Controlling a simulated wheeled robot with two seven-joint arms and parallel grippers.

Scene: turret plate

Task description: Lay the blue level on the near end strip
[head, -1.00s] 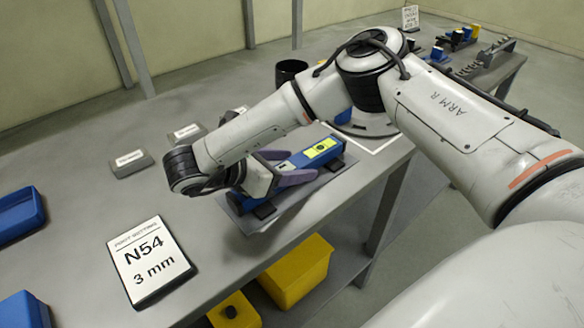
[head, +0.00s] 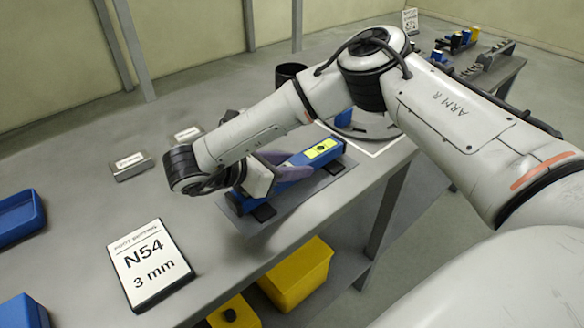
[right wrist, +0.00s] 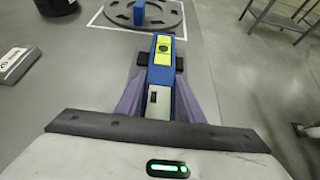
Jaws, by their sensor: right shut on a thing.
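The blue level (head: 316,155), with a yellow-green vial window, lies across dark pads on a grey mat (head: 325,176) near the table's front edge. My right gripper (head: 270,180) is shut on the level near its nearer end. In the right wrist view the level (right wrist: 163,62) runs away from between the purple fingers of my right gripper (right wrist: 160,100). A dark pad shows under its far part. I cannot tell whether the level touches the pads. The round turret plate (head: 368,124) is partly hidden behind my right arm; it also shows in the right wrist view (right wrist: 118,12). My left gripper is not in view.
A sign reading N54 3 mm (head: 149,263) lies on the table at the near left. Blue trays (head: 20,214) are at the left edge. A black cup (head: 290,73) stands behind my arm. Yellow bins (head: 298,274) sit on the lower shelf.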

